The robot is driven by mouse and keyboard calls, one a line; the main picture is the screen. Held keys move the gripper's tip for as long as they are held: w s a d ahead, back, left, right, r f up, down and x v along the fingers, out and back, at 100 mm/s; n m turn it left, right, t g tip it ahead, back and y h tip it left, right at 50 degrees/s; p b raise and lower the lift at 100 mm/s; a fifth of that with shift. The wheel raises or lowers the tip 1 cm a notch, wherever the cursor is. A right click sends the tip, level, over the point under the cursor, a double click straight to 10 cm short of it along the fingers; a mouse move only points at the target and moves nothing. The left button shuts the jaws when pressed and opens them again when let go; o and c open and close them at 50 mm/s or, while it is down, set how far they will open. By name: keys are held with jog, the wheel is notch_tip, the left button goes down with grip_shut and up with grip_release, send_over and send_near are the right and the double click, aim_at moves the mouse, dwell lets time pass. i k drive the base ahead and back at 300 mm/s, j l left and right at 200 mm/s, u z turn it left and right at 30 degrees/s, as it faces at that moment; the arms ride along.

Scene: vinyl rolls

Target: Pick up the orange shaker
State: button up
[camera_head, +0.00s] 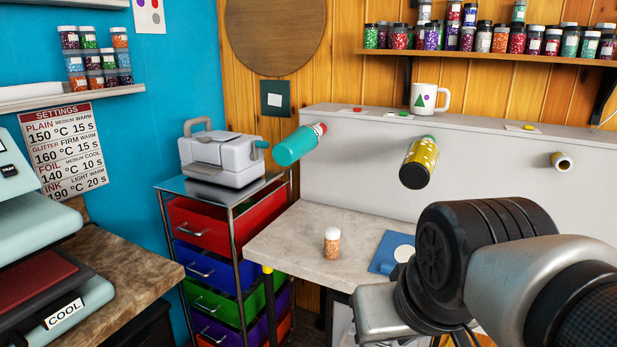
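The orange shaker (332,247) is a small clear jar with orange contents and a white cap. It stands upright on the grey worktop (290,236), near its front edge. My arm crosses the lower right of the view, to the right of the shaker and apart from it in the picture. The fingers of my gripper do not show, so its state cannot be seen.
A blue mat (385,254) with a white disc lies right of the shaker, partly behind my arm. A teal roll (297,146) and a yellow roll (419,163) stick out above the worktop. A drawer cart (205,228) stands left. The worktop around the shaker is clear.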

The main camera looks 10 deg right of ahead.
aim_at(332, 234)
jog(key=i+u, duration=0.2)
jog(key=u, duration=0.25)
jog(key=i+l+u, duration=0.2)
jog(key=u, duration=0.25)
jog(key=i+l+u, duration=0.15)
jog(key=u, duration=0.35)
